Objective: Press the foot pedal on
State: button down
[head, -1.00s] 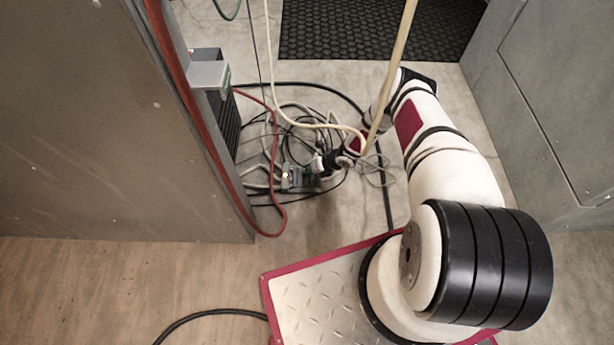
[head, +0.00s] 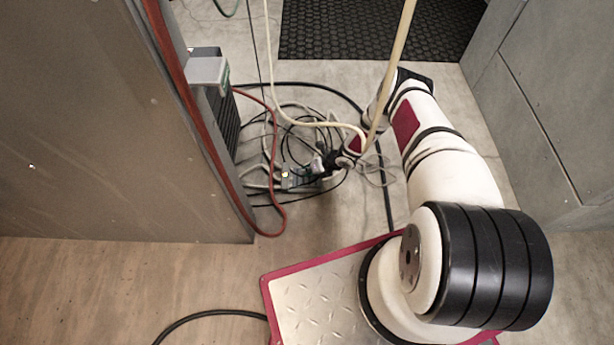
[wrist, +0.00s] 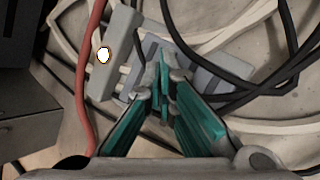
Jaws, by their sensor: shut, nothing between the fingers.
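A small grey device with a lit round spot, which looks like the foot pedal (head: 288,182), lies on the floor among tangled cables in the head view. In the wrist view the grey pedal (wrist: 118,50) shows a bright white light with a yellow rim on its left part, and a blue-grey part reaches right behind my fingers. My gripper (wrist: 164,78) has teal fingers with their tips together and nothing between them. The tips are over the blue-grey part; I cannot tell whether they touch it. In the head view my gripper (head: 318,168) is small and partly lost among cables.
Black and pale cables (head: 300,135) lie tangled around the pedal. A red hose (wrist: 87,75) runs just left of it. A grey cabinet wall (head: 100,130) stands left, another panel (head: 550,110) right. A black mat (head: 375,30) lies at the back.

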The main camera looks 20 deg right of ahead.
jog(key=shift+s, duration=0.25)
jog(key=shift+r+p, duration=0.1)
jog(key=shift+p, duration=0.3)
notch_tip(320, 180, up, 6)
jog(key=p, duration=0.5)
jog(key=shift+w+r+p, duration=0.1)
jog(key=shift+r+p, duration=0.05)
jog(key=shift+p, duration=0.15)
